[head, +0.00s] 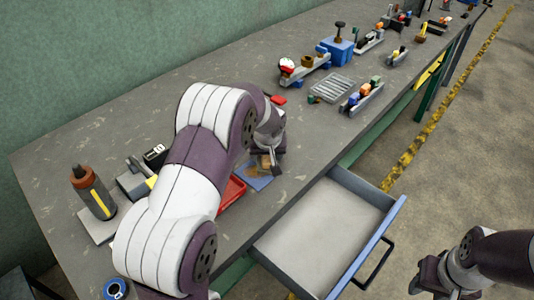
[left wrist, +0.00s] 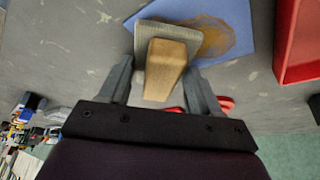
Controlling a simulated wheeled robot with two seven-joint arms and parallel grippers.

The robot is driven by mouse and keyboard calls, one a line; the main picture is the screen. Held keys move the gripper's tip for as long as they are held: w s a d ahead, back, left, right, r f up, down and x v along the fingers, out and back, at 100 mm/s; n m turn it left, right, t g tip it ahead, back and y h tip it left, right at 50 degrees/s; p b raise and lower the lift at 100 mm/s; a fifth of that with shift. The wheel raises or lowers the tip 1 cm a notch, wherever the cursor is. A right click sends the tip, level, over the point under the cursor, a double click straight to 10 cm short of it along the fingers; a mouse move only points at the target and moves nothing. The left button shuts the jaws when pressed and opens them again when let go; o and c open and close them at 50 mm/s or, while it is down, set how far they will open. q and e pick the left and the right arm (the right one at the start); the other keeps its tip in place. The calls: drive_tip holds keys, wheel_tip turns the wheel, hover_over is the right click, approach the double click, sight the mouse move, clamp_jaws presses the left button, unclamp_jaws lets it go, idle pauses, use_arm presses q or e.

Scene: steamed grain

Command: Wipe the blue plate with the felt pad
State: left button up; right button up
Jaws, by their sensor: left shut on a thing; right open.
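The blue plate (head: 252,184) lies flat on the workbench, partly hidden under my left gripper (head: 267,160). In the left wrist view the plate (left wrist: 238,12) carries a brown stain (left wrist: 218,40). The felt pad (left wrist: 148,34) is a grey slab with a wooden grip block. My left gripper (left wrist: 160,78) is shut on this block. The pad overlaps the plate's edge and part of the stain in that view; whether it touches the plate I cannot tell. My right gripper (head: 432,279) is open, empty and off the bench at lower right.
A red tray (head: 232,192) sits beside the plate, partly behind my left arm. An open drawer (head: 325,230) juts out from the bench front. A grey rack (head: 332,88) and small tools lie farther along the bench.

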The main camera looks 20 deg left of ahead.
use_arm(q)
drive_tip(key=shift+f, duration=0.3)
